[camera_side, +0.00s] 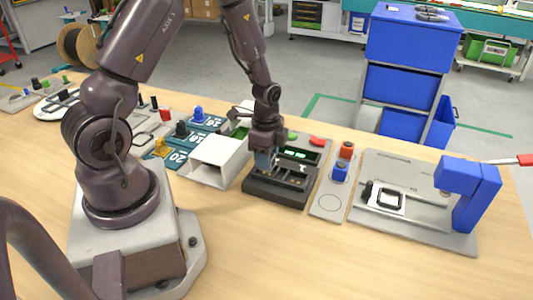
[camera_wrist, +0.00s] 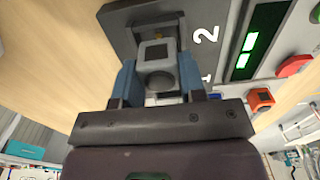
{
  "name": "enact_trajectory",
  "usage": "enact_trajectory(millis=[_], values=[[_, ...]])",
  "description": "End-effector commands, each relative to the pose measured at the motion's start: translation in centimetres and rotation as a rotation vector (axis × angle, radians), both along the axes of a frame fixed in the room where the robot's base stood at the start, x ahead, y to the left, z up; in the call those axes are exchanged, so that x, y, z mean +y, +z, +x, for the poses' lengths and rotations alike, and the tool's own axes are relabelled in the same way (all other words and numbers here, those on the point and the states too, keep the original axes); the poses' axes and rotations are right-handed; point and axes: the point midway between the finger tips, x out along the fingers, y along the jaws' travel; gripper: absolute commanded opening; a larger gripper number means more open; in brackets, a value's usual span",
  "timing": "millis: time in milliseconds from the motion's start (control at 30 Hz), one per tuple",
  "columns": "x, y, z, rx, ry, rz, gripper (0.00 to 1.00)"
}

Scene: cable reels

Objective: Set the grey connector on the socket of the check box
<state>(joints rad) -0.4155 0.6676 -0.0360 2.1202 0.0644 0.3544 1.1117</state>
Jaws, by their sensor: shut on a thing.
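My gripper (camera_side: 265,160) is over the left part of the dark check box (camera_side: 290,196), pointing down. In the wrist view my gripper (camera_wrist: 158,74) has its two blue fingers shut on the grey connector (camera_wrist: 156,54), one on each side. The connector is a grey block with a dark square on its face and a round end towards the camera. The check box (camera_wrist: 116,20) lies right behind the connector, with the numbers 1 and 2 and green lit displays. The socket under the connector is mostly hidden, so I cannot tell whether the connector touches it.
A white open bin (camera_side: 218,160) stands just left of the check box. Right of it are an orange and a blue connector (camera_side: 340,172) on a light plate, then a grey board with a blue clamp stand (camera_side: 475,195). The table's front is clear.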

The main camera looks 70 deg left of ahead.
Motion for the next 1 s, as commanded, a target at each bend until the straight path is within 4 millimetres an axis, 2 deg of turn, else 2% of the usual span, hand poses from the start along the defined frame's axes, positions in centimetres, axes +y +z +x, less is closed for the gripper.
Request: enact_trajectory(millis=[433,467,567,867,1000], values=[[0.0,-2.0,0.0,0.000,0.000,0.000,0.14],[0.0,-2.0,0.0,-0.001,0.000,0.001,0.42],[0.0,-1.9,0.0,-0.001,0.000,0.001,0.65],[0.0,-1.7,0.0,-0.001,0.000,0.001,0.68],[0.0,0.3,0.1,-0.006,0.001,0.001,0.68]])
